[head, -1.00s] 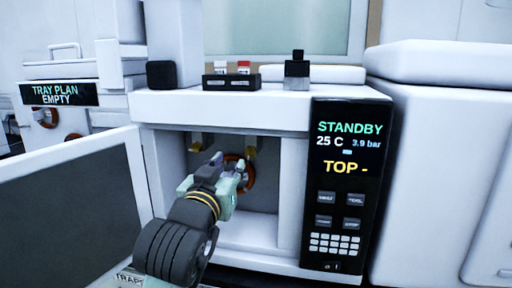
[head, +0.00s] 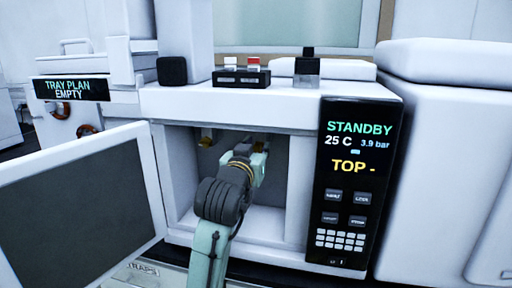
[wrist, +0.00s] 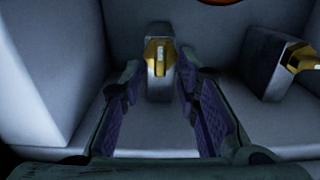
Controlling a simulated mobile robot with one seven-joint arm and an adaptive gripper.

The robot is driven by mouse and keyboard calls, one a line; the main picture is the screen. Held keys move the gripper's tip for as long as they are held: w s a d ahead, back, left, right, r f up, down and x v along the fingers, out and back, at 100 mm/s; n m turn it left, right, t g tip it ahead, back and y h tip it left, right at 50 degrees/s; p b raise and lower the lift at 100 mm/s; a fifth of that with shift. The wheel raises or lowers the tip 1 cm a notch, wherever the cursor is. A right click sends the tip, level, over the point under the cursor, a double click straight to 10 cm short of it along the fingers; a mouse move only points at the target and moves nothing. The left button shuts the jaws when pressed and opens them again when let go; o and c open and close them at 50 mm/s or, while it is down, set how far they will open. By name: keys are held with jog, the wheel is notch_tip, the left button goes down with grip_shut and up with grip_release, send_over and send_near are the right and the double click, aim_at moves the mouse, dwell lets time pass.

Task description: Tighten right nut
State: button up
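The right nut is a small brass fitting (wrist: 160,56) on a grey metal block. In the wrist view it stands ahead of my gripper (wrist: 161,88), lined up with the gap between the two purple-padded fingers. The fingers are open and apart, and I see no contact with the nut. A second brass nut (wrist: 304,58) on a grey block shows at the right of the wrist view; it appears as the left fitting in the head view (head: 207,134). In the head view my gripper (head: 261,150) is inside the oven compartment, at its upper right, largely hiding the right nut.
The compartment's open door (head: 75,205) stands at left. The control panel (head: 352,185) at right reads STANDBY, 25 C, 3.9 bar, TOP -. A small rack (head: 241,78) with white and red caps sits on top. Compartment walls are close around my gripper.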

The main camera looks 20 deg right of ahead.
grip_shut()
dwell(0.3)
dwell(0.5)
jog(key=m, duration=0.2)
jog(key=m+b, duration=0.1)
jog(key=shift+s+d+f+m, duration=0.1)
jog(key=shift+s+d+m, duration=0.05)
jog(key=shift+m, duration=0.25)
jog(key=m+b, duration=0.1)
jog(key=m, duration=0.2)
jog(key=shift+d+f+m, duration=0.1)
jog(key=shift+f+m, duration=0.05)
jog(key=shift+m, duration=0.15)
jog(key=shift+s+d+f+m+b, duration=0.15)
jog(key=shift+m+b, duration=0.6)
jog(key=shift+m, duration=1)
jog(key=shift+f+m+b, duration=0.1)
jog(key=shift+m+b, duration=0.65)
jog(key=shift+m, duration=1.05)
jog(key=shift+s+d+f+m+b, duration=0.15)
jog(key=shift+m+b, duration=0.6)
jog(key=shift+m, duration=1)
jog(key=shift+w, duration=0.1)
